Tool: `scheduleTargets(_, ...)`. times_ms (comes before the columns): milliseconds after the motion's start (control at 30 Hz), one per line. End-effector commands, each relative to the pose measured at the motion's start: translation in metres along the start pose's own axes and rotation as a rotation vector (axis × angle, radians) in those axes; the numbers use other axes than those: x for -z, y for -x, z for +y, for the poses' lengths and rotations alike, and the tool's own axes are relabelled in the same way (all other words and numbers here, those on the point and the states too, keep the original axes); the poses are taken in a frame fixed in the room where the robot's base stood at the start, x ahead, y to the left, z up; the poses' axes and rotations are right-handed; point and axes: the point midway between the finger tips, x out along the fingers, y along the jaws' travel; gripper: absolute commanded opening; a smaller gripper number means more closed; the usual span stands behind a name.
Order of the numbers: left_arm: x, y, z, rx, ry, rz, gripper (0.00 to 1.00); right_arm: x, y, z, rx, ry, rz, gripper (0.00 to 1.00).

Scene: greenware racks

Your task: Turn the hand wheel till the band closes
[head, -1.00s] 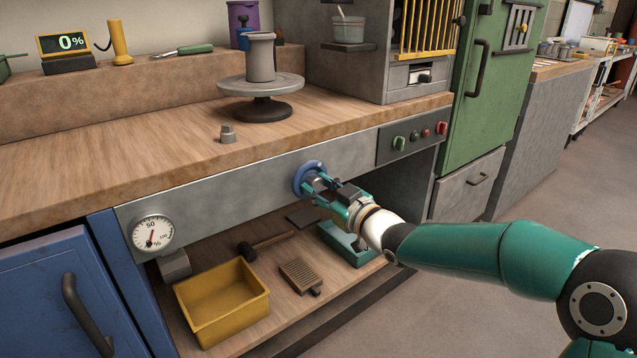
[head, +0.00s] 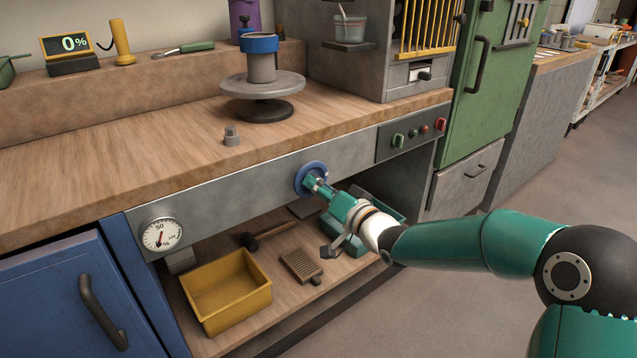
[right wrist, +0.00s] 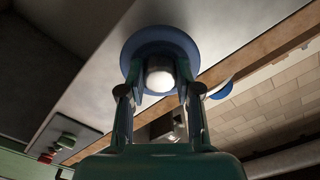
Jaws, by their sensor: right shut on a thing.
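The blue hand wheel (head: 310,178) sits on the grey front panel under the worktop. My right gripper (head: 317,184) is at the wheel, shut on its central hub. The right wrist view shows the wheel (right wrist: 160,45) as a blue disc and the two fingers (right wrist: 158,88) on either side of the pale hub. A blue band (head: 259,43) is around the top of the grey cylinder (head: 261,69), which stands upright on the round turntable (head: 263,86). I cannot tell whether the band's ends meet. My left gripper is not in view.
A round gauge (head: 161,235) is left of the wheel, and a switch panel (head: 412,134) is right of it. A display (head: 66,47) reads 0%. A yellow bin (head: 225,310) and a wooden block (head: 301,265) are on the shelf below.

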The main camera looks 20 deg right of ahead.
Motion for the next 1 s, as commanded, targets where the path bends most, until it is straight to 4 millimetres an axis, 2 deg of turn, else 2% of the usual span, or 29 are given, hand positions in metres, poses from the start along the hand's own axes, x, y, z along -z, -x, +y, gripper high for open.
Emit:
scheduleTargets(600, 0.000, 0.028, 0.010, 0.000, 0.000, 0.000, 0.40, -0.001, 0.000, 0.001, -0.009, -0.571, -0.005, 0.00)
scheduleTargets(1000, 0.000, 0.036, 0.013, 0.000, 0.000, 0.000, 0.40, -0.002, 0.001, 0.002, -0.010, -0.778, -0.003, 0.00)
